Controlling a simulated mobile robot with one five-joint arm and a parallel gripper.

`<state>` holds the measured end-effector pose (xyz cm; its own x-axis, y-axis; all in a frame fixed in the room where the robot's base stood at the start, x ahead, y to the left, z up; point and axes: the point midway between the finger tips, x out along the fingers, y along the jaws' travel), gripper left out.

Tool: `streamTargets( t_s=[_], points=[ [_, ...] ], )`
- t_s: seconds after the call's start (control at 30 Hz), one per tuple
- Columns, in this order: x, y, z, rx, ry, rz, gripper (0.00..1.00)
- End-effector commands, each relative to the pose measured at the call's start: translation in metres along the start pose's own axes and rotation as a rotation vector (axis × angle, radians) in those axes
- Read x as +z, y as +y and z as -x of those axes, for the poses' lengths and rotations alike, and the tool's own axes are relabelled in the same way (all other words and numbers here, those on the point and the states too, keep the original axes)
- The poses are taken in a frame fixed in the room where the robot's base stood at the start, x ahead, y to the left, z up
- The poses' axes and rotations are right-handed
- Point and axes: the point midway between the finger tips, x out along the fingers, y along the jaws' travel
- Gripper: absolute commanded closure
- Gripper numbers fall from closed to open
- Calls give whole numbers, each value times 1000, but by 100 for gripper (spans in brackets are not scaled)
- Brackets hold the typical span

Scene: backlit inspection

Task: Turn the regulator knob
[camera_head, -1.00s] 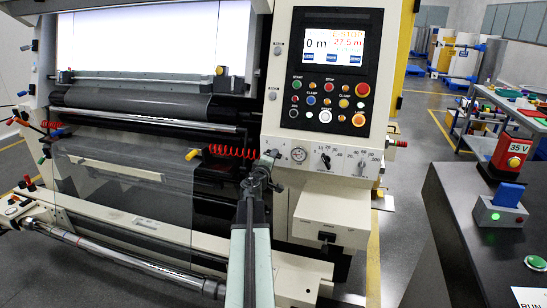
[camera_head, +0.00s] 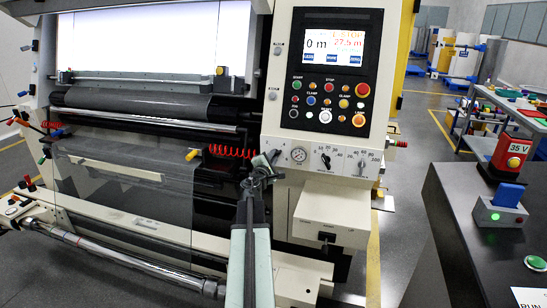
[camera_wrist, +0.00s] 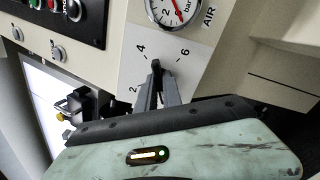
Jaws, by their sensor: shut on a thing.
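The regulator knob (camera_wrist: 156,64) is small and dark, on a white plate marked 2, 4 and 6 in the wrist view. Its upper end shows between the 4 and the 6, nearer the 4. My gripper (camera_wrist: 157,74) has its two fingers closed around the knob from below. The fingers hide the knob's lower part. A round pressure gauge (camera_wrist: 171,8) marked "bar", with a red needle, sits just above, beside the word AIR.
Other selector knobs (camera_head: 325,160) sit right of the gauge. The button panel (camera_head: 328,101) and screen (camera_head: 334,46) are above. A cream box (camera_head: 330,218) juts out below right. A dark desk (camera_head: 470,215) stands at the right.

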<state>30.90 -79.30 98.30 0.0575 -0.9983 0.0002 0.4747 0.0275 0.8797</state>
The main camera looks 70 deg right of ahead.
Motion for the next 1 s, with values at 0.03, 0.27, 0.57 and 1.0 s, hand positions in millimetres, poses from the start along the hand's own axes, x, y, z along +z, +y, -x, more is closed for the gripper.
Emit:
streamTargets(
  t_s=[0.03,0.27,0.57,1.0],
  points=[
    [-1,-1,1,-1,1,9,100],
    [0,-1,1,-1,0,39,100],
    [0,-1,1,-1,0,42,100],
    [0,-1,0,-1,-1,42,68]
  ],
)
